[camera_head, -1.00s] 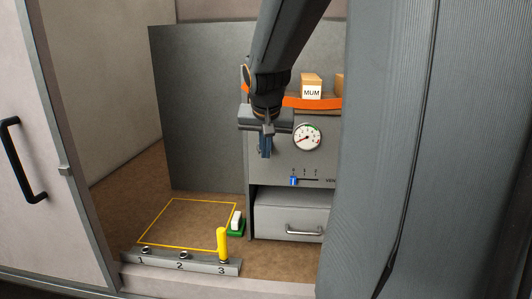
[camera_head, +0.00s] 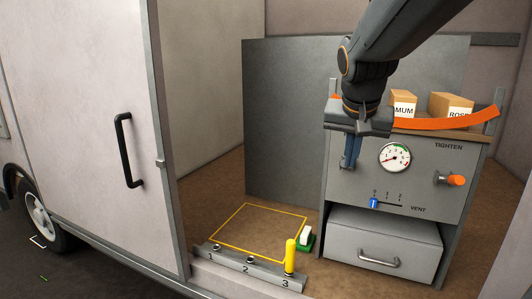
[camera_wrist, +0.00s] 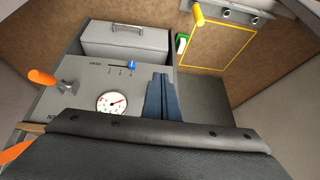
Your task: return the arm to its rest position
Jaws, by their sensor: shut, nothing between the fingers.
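My gripper (camera_head: 349,154) hangs from my dark arm, fingers pointing down, in front of the left part of the grey cabinet (camera_head: 345,195). Its two blue-grey fingers are together with nothing between them. In the wrist view my gripper (camera_wrist: 163,82) also shows shut and empty, beside the white dial gauge (camera_wrist: 112,103). The gauge (camera_head: 395,157) is to the right of the fingers in the head view. I cannot tell exactly how far the fingers are from the cabinet face.
A blue slider (camera_head: 374,203), an orange-tipped knob (camera_head: 456,180) and a drawer (camera_head: 384,243) are on the cabinet. Boxes (camera_head: 452,105) stand on top behind an orange strap (camera_head: 440,123). A yellow peg (camera_head: 290,257) stands at slot 3. The yellow-outlined floor (camera_head: 255,233) is clear.

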